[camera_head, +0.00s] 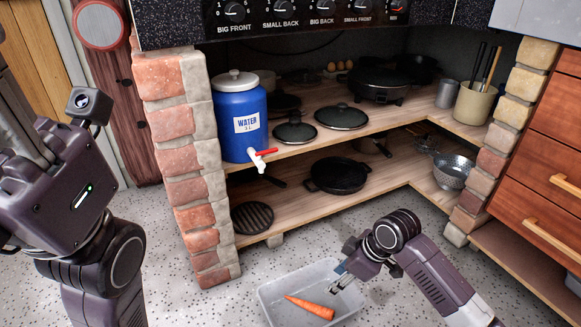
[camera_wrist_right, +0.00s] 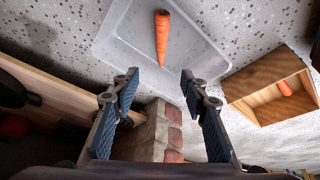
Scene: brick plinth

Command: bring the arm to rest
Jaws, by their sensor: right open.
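My right gripper (camera_head: 345,280) is over the right part of a clear plastic tray (camera_head: 272,313) on the floor. Its fingers are apart and empty, as the right wrist view (camera_wrist_right: 157,88) also shows. An orange carrot (camera_head: 310,307) lies in the tray, to the left of the gripper in the head view. In the wrist view the carrot (camera_wrist_right: 162,38) is beyond the fingertips, between their lines, and apart from them. My left arm (camera_head: 75,200) stands folded at the left edge of the head view; its fingertips do not show.
A brick pillar (camera_head: 188,165) stands left of wooden shelves (camera_head: 290,213) with pans, lids and a blue water dispenser (camera_head: 238,120). A brown drawer unit (camera_head: 545,140) is at the right. A wooden box (camera_wrist_right: 262,92) holding an orange thing shows in the wrist view.

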